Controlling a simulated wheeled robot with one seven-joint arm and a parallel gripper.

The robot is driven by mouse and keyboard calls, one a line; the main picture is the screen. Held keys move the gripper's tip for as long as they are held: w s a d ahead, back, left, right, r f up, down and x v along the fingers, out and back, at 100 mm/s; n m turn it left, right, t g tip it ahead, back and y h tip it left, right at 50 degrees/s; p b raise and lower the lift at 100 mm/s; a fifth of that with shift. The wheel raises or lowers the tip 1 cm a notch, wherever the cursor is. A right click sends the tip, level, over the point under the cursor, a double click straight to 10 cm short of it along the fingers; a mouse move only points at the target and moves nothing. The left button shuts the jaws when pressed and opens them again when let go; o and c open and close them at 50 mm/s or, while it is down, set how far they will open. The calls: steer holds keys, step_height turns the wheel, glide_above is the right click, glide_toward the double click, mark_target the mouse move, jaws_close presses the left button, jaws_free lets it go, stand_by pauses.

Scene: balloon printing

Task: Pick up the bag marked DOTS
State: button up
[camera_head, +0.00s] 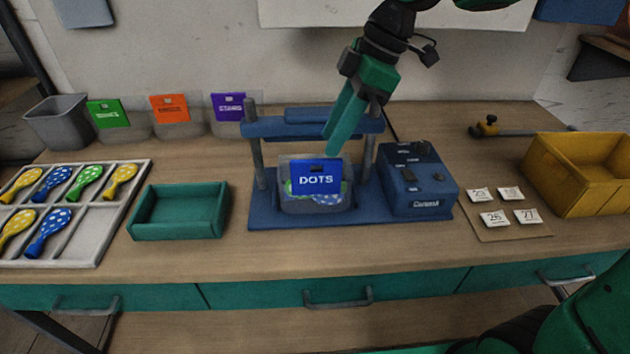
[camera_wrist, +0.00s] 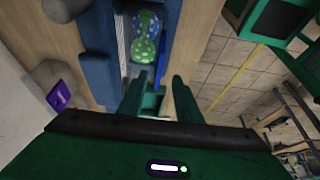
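The bag marked DOTS (camera_head: 316,178) has a blue header with white lettering and a clear lower part with dotted balloons. It stands upright on the blue base of the press, between its two posts. My gripper (camera_head: 333,149) points down, with its green fingertips just above the top edge of the header. In the wrist view my gripper (camera_wrist: 157,82) has its fingers apart. Dotted green and blue balloons (camera_wrist: 145,38) show beyond the fingers there. I cannot tell whether a finger touches the bag.
The blue press (camera_head: 265,208) has a crossbar behind my fingers and a control box (camera_head: 416,180) at right. A green tray (camera_head: 180,228), a balloon tray (camera_head: 105,225), three other bags and a grey bin (camera_head: 62,122) are left. A yellow bin (camera_head: 570,180) and number cards are right.

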mark_target(319, 160)
steer(key=shift+a+x, duration=0.2)
steer(key=shift+x, duration=3.75)
steer(key=shift+w, duration=0.15)
jaws_close()
